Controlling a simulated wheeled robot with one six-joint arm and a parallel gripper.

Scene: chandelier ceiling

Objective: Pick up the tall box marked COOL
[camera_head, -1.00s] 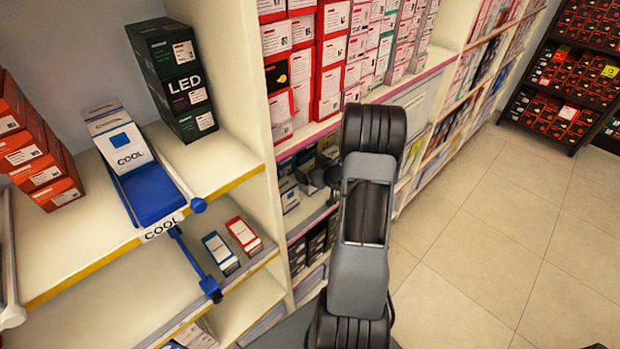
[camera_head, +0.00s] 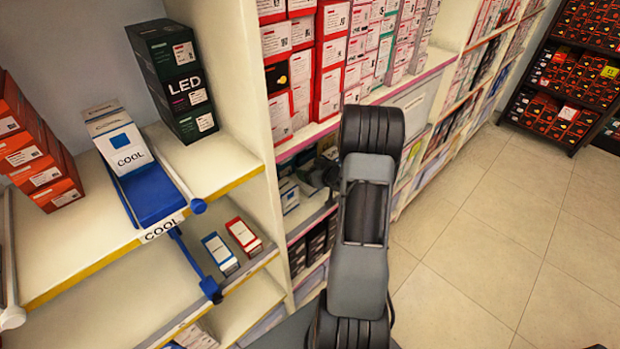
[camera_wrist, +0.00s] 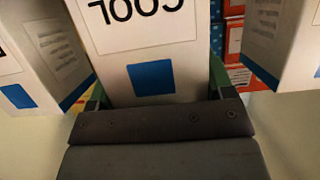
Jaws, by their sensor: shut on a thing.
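In the wrist view, a white box (camera_wrist: 180,55) with a blue square and the word COOL, seen upside down, is between the jaws of my gripper (camera_wrist: 156,88). The gripper is shut on it, one green-edged finger at each side. Its far end is cut off by the picture edge. In the head view, my gripper and the held box are not seen.
Similar white boxes stand close at left (camera_wrist: 42,50) and right (camera_wrist: 285,40) in the wrist view, with blue and orange boxes behind. In the head view, a dark LED box (camera_head: 178,85) and orange boxes (camera_head: 35,150) stand on the shelf. The floor (camera_head: 480,250) at right is clear.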

